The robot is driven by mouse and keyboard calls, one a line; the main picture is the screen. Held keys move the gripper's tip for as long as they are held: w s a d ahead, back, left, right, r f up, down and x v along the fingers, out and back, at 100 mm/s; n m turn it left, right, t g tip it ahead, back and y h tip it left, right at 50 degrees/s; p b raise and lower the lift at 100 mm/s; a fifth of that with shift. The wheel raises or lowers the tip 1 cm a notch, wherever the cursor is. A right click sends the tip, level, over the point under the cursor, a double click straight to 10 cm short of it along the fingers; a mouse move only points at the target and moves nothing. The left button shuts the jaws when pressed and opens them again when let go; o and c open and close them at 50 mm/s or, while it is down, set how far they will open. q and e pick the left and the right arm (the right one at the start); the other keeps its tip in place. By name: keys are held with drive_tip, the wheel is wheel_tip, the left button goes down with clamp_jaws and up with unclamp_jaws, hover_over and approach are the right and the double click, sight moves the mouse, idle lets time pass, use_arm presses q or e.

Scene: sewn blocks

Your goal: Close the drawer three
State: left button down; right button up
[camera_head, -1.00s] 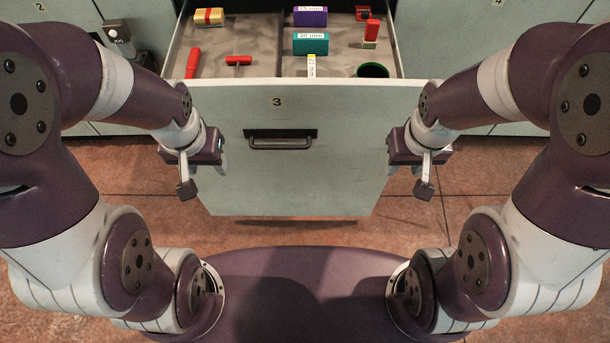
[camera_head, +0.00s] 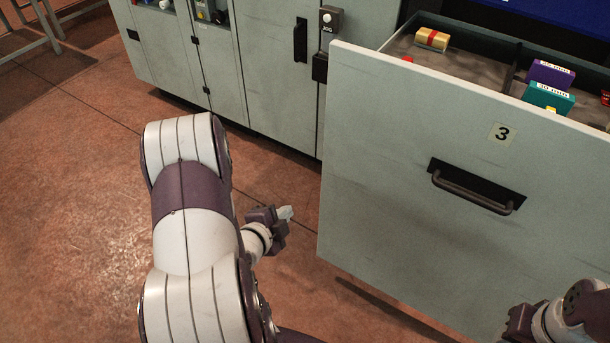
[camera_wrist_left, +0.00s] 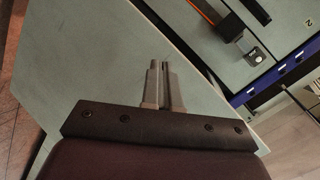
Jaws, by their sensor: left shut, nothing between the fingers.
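Drawer three stands pulled out at the right of the head view, its pale green front (camera_head: 400,190) marked "3" and carrying a dark bar handle (camera_head: 472,192). My left gripper (camera_head: 286,213) is left of the drawer front, low over the floor, apart from the handle. Its fingers (camera_wrist_left: 162,68) are shut and empty in the left wrist view, with a pale green panel (camera_wrist_left: 110,70) behind them; I cannot tell if they touch it. My right gripper (camera_head: 518,322) shows only in part at the lower right, in front of the drawer; its fingers are hidden.
The drawer holds a yellow-red block (camera_head: 432,39), a purple block (camera_head: 549,76) and a teal block (camera_head: 547,97). Grey-green cabinets (camera_head: 275,70) stand behind, with a small switch box (camera_head: 330,19). The tiled floor (camera_head: 80,200) at the left is clear.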

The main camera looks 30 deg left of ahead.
use_arm(q)
wheel_tip(320, 180, up, 9)
drive_tip(key=w+d+m+t+h, duration=0.1)
drive_tip(key=w+d+m+t, duration=0.1)
drive_tip(key=m+t, duration=0.4)
drive_tip(key=b, duration=0.2)
approach(334, 138)
drive_tip(key=shift+m+g, duration=0.4)
drive_tip(key=w, duration=0.6)
drive_tip(key=shift+r, duration=0.25)
drive_tip(key=shift+w+r, duration=0.1)
drive_tip(key=shift+w, duration=0.35)
drive_tip(key=shift+w, duration=0.1)
